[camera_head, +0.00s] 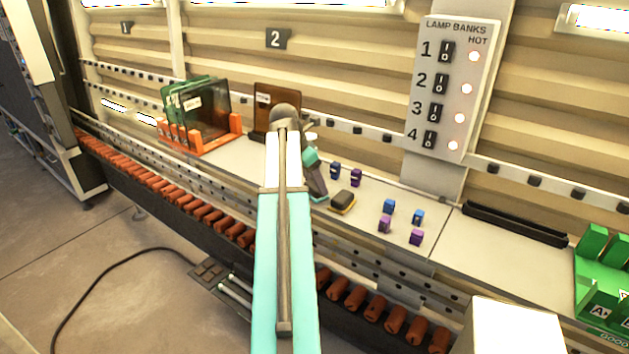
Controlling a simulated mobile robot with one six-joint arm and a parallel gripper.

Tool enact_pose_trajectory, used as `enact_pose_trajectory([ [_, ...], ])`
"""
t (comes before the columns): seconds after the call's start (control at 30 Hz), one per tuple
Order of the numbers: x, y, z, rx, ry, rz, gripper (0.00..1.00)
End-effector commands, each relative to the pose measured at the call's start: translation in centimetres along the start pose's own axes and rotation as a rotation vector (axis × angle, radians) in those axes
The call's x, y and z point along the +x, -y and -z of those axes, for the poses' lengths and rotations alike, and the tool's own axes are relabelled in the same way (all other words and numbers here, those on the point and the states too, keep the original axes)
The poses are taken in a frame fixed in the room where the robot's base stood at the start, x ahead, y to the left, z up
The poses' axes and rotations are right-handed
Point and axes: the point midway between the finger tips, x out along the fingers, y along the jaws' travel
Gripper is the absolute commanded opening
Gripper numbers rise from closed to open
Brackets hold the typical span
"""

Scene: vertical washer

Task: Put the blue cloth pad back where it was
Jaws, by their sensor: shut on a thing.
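No blue cloth pad can be made out. My arm stretches up the middle of the view and hides part of the shelf. A teal and dark part of it shows just right of the upright link, low over the shelf. My gripper's fingertips and anything between them are hidden. A yellow and black pad (343,202) lies flat on the shelf (362,222), close to that dark part. Small blue blocks (389,206) and purple blocks (384,224) stand to its right.
An orange rack (205,142) with green and dark plates stands at the left, and a brown plate (264,110) stands beside it. A black bar (515,223) and green holder (604,280) are at the right. The lamp switch panel (452,88) is above. Orange rollers (205,212) line the front.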

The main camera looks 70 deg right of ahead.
Motion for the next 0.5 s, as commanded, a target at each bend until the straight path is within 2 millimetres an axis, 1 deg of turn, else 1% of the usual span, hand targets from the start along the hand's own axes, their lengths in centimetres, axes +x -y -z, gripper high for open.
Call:
enact_pose_trajectory([
  [0.1, 0.11, 0.0, 0.06, 0.0, 0.0, 0.0, 0.34],
  [0.13, 0.09, -0.01, 0.05, 0.0, 0.0, 0.0, 0.63],
  [0.2, 0.08, -0.01, 0.04, 0.0, 0.0, 0.0, 0.75],
  [0.23, 0.08, -0.01, 0.05, 0.0, 0.0, 0.0, 0.77],
  [0.5, 0.05, -0.01, 0.05, 0.0, 0.0, 0.0, 0.77],
])
